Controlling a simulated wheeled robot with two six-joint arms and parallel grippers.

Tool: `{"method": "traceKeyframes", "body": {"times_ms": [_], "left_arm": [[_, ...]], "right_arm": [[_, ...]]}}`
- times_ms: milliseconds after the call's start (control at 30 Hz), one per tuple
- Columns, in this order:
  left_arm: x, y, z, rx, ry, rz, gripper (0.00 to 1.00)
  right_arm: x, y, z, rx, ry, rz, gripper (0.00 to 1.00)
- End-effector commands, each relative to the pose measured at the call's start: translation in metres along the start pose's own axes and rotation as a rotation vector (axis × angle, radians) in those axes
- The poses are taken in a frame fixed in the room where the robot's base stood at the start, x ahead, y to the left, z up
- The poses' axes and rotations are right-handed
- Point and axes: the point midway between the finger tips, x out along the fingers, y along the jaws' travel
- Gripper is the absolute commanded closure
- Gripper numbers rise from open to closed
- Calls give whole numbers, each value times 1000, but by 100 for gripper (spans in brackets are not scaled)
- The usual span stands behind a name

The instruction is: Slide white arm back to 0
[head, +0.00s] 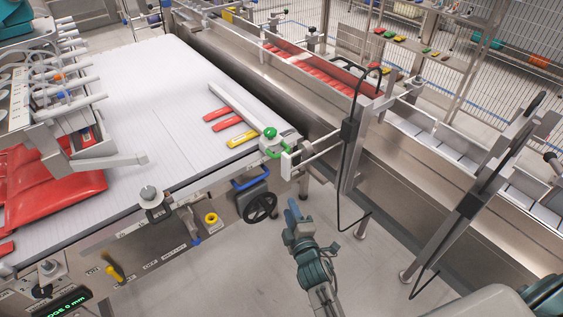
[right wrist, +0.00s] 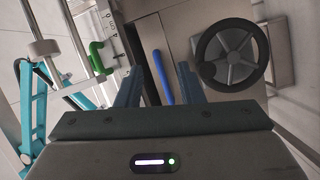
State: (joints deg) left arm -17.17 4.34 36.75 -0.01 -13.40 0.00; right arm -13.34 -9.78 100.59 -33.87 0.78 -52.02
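A long white arm (head: 235,108) lies over the ribbed white belt (head: 150,75), slanting toward the belt's right corner. A green handle (head: 269,133) sits at its near end, beside a white block (head: 288,164) on rods. The green handle also shows in the right wrist view (right wrist: 97,58), left of my fingers. My right gripper (head: 292,211) is below and in front of the handle, apart from it. In the right wrist view its two fingers (right wrist: 157,84) stand apart with nothing held between them. My left gripper is not in view.
A blue handle (head: 250,179) and a black handwheel (head: 261,207) are on the machine's front, close to my right gripper. A black-cabled post (head: 354,150) stands to the right. Red and yellow packs (head: 242,139) lie by the arm. A display (head: 66,304) reads "EDGE 0 mm".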

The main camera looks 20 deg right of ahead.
Motion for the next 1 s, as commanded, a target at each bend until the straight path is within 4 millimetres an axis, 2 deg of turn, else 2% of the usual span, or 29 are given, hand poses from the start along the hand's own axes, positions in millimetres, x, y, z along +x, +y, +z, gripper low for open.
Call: {"method": "traceKeyframes", "body": {"times_ms": [33,100,233,367,800,1000], "left_arm": [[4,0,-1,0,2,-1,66],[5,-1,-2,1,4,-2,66],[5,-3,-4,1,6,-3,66],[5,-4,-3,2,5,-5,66],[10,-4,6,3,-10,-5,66],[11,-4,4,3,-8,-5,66]], "right_arm": [[2,29,-7,-50,6,65,66],[2,59,-13,-113,8,129,66],[1,88,-18,-172,7,190,66],[11,95,-19,-185,6,200,66],[85,108,-20,-182,6,197,66],[102,111,-21,-181,7,196,66]]}}
